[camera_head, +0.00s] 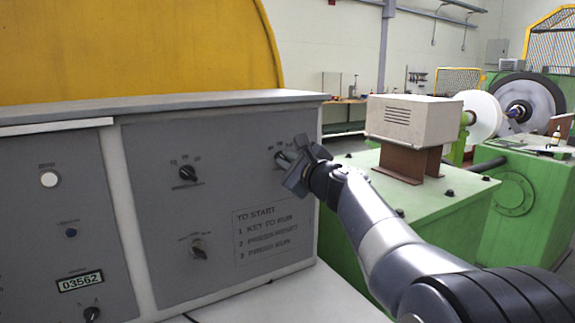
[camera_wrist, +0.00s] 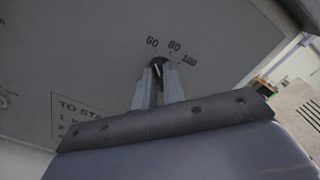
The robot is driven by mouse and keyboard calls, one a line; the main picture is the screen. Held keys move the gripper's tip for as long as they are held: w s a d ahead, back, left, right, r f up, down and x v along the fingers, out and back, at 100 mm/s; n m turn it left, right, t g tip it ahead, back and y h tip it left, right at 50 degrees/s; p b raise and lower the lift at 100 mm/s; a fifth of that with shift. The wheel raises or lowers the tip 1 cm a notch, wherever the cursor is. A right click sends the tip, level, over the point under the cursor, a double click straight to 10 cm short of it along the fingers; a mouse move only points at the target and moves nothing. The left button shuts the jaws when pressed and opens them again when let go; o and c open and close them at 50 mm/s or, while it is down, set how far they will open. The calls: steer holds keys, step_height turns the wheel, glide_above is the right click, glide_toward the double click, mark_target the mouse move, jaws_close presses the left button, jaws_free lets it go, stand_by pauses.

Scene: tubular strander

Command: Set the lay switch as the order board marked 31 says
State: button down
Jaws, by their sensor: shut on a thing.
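The switch knob (camera_wrist: 157,68) marked 60, 80 and 100 is on the grey control panel (camera_head: 150,220), at its upper right in the head view. My gripper (camera_head: 286,160) is shut on this knob; in the wrist view its two fingers (camera_wrist: 158,82) pinch the small dark knob from both sides. The number 60 is above the knob, 80 is up and right, and 100 is further right. A pale line shows on the knob, but I cannot tell surely which number it points at. In the head view the gripper mostly hides the knob. No order board marked 31 is in view.
Other panel controls are an upper-left knob (camera_head: 188,173), a lower knob (camera_head: 198,249), a white button (camera_head: 49,179) and a counter (camera_head: 81,281) reading 03562. Printed start steps (camera_head: 270,232) are below my gripper. A green machine base (camera_head: 430,200) with a beige box (camera_head: 412,120) stands right.

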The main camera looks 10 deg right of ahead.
steer(key=shift+f, duration=0.1)
steer(key=c, duration=1.5)
jaws_free()
steer(key=shift+s, duration=0.1)
steer(key=b+v, duration=0.1)
steer(key=v, duration=0.9)
steer(key=shift+s+d, duration=0.15)
steer(key=shift+s, duration=0.2)
steer(key=shift+w, duration=0.15)
steer(key=p+x, duration=0.1)
steer(key=x, duration=0.9)
steer(key=shift+w, duration=0.35)
